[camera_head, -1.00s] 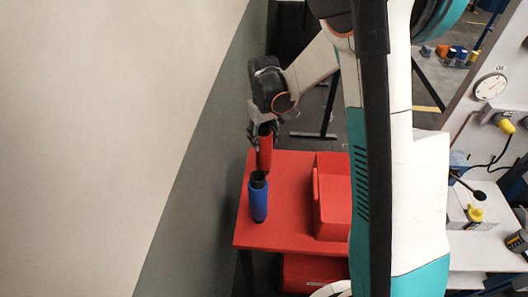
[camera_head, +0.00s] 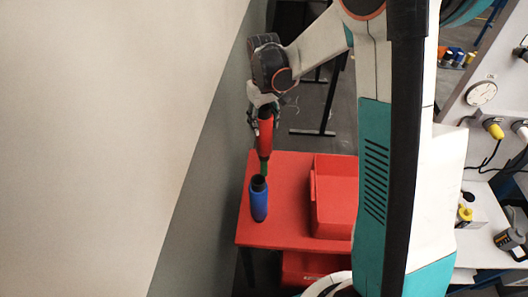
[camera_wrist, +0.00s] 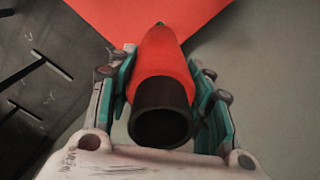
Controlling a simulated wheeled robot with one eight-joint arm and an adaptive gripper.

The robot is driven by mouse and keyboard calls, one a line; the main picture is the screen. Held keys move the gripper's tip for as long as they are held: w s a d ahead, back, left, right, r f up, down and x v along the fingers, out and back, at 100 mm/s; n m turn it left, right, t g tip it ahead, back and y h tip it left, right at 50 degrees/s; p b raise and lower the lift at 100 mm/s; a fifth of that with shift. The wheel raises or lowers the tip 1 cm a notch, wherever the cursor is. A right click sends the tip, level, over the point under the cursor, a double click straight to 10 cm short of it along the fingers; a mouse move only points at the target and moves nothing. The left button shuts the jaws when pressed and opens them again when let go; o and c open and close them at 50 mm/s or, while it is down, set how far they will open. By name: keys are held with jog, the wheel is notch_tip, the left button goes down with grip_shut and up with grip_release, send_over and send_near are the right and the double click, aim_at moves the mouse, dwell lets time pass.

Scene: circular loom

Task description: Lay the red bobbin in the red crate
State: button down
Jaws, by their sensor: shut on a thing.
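My gripper (camera_head: 264,118) is shut on the red bobbin (camera_head: 265,138), which hangs nearly upright with its lower end just above and behind the blue bobbin (camera_head: 259,203) in the picture. In the wrist view my gripper's fingers (camera_wrist: 160,85) sit on both sides of the red bobbin (camera_wrist: 165,62), whose dark hollow end faces the camera. The red crate (camera_head: 316,205) stands on the red table, to the right of and below my gripper in the head view. My arm hides its right side.
The blue bobbin stands upright on the red table (camera_head: 285,225). A small dark green piece (camera_head: 264,168) shows above it; I cannot tell what it belongs to. A pale wall panel (camera_head: 110,130) lies left. A white bench with a gauge (camera_head: 482,93) stands right.

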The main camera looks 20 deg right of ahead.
jog(key=shift+r+p, duration=2.55)
jog(key=shift+r, duration=1.95)
